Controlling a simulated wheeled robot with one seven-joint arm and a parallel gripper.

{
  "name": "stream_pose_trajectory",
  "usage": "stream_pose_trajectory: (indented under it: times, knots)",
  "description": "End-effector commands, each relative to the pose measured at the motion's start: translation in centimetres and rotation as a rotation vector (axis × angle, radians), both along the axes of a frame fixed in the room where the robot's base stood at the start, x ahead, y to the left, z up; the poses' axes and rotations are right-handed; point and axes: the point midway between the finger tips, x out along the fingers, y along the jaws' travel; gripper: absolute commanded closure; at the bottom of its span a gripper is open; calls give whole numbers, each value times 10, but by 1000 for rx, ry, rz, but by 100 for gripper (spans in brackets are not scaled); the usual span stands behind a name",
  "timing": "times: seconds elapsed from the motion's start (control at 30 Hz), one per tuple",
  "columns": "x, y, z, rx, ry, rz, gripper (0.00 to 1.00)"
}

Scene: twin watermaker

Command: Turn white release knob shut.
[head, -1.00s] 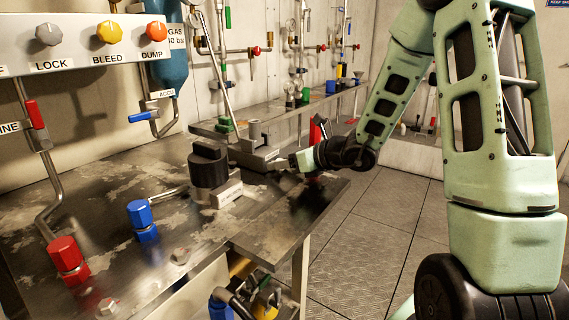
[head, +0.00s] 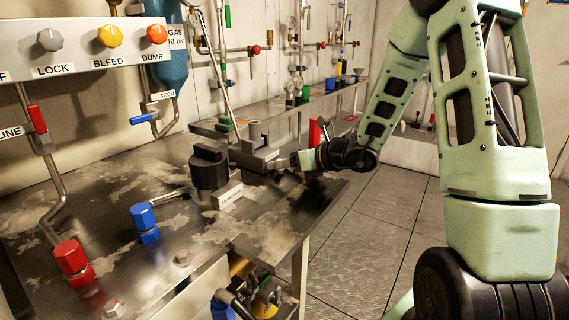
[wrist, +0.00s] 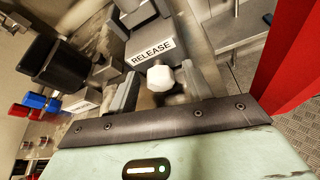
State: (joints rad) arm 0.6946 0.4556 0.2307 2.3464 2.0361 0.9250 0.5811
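The white release knob (wrist: 160,77) shows in the wrist view as a small faceted knob just below a white "RELEASE" label (wrist: 152,50) on a grey block. My gripper (wrist: 165,92) is open, with a grey finger on the left of the knob and a blurred one on its right. The knob lies between the fingers, with a visible gap on the left; contact on the right I cannot tell. In the head view my gripper (head: 285,165) is at the right end of the bench, beside the grey block (head: 255,152). The knob is not distinguishable there.
A black knob (head: 209,170) stands left of my gripper on the metal bench (head: 110,190). A red upright part (head: 315,131) stands close behind my wrist and fills the wrist view's right side (wrist: 292,65). Blue (head: 144,220) and red (head: 71,262) fittings are nearer. Open floor lies right.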

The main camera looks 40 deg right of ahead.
Motion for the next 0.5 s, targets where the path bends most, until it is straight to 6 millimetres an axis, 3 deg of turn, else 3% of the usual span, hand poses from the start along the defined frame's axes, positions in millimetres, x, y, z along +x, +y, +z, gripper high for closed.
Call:
stream_pose_trajectory:
  times: [0.27, 0.5]
  knots:
    - [-2, -1, 2, -1, 0, -1, 50]
    - [-32, -17, 17, -2, 0, -5, 50]
